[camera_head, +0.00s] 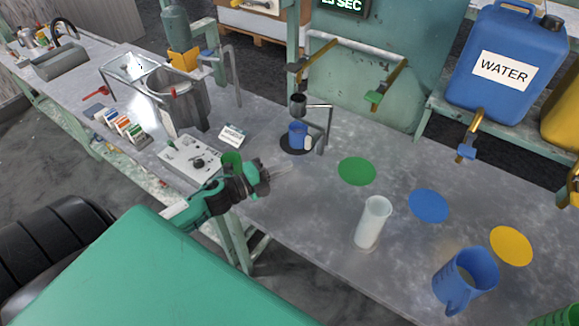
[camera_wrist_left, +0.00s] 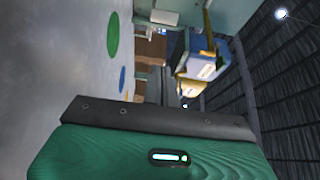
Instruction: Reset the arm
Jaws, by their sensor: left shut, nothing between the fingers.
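My left gripper (camera_head: 280,171) reaches in over the metal table (camera_head: 310,210) from the left. Its fingers are together, with nothing between them. It is right of a small control box (camera_head: 192,161) and left of the green disc (camera_head: 357,171). The wrist view shows no fingertips. My right gripper is not in view.
A white cylinder (camera_head: 372,222) and a blue jug (camera_head: 465,280) stand on the table's near side. A blue disc (camera_head: 428,205) and a yellow disc (camera_head: 511,245) lie beyond. A blue cup (camera_head: 298,134) stands on a stand, and a metal pot (camera_head: 180,100) is at left.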

